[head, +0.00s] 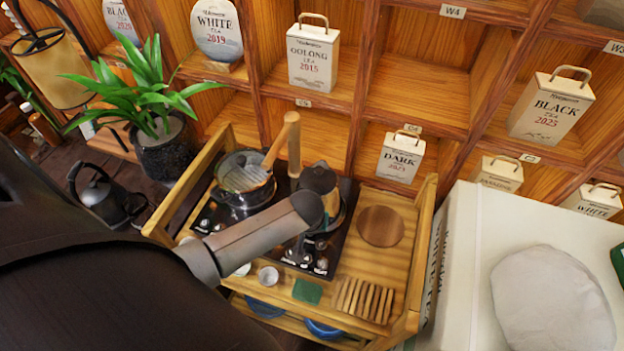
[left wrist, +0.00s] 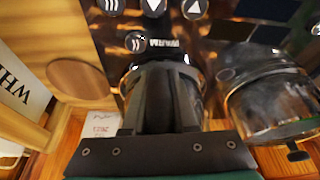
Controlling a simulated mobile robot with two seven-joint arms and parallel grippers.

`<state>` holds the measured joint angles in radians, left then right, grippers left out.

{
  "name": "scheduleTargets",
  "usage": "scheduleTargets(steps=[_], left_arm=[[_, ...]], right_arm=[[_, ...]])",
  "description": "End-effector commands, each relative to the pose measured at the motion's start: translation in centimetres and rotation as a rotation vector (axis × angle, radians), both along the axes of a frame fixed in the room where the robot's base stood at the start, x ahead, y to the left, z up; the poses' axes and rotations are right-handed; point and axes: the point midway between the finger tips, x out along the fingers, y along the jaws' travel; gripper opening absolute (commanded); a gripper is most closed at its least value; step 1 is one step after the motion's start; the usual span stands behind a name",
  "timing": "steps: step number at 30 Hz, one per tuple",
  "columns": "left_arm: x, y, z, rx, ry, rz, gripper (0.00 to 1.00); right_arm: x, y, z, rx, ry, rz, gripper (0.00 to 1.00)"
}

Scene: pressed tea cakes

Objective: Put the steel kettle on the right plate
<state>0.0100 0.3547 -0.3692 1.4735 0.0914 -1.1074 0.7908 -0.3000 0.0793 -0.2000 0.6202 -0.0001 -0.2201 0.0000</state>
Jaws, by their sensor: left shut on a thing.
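The steel kettle (head: 322,181) is over the right plate of the black two-plate stove (head: 208,215), partly hidden behind my left arm. I cannot tell whether its base touches the plate. My left gripper (left wrist: 160,80) is shut on the kettle; in the left wrist view the dark fingers cover most of it and only shiny edges show beside them. In the head view my left arm hides the grip itself. A shiny pot (head: 238,196) stands on the left plate and also shows in the left wrist view (left wrist: 275,108). My right gripper is out of view.
The stove sits in a wooden cart with raised sides (head: 428,215). A round wooden board (head: 380,226), a slatted wooden piece (head: 364,299) and a green pad (head: 307,291) lie right of and before it. A black kettle (head: 98,194) stands left. Tea shelves rise behind.

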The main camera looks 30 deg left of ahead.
Motion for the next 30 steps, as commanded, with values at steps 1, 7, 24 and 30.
scheduleTargets(steps=[1, 7, 24, 30], left_arm=[[0.4, 0.0, 0.1, 0.001, -0.010, 0.000, 0.00], [0.4, 0.0, -0.2, 0.001, -0.010, 0.000, 0.00], [0.2, 0.0, -0.8, 0.001, -0.004, 0.000, 0.38], [-0.3, -0.1, -0.2, -0.001, 0.004, 0.000, 0.38]], right_arm=[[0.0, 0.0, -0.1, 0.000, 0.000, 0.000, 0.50], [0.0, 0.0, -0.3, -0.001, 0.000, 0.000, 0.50], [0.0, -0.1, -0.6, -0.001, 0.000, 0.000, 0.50], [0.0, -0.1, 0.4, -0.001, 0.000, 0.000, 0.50]])
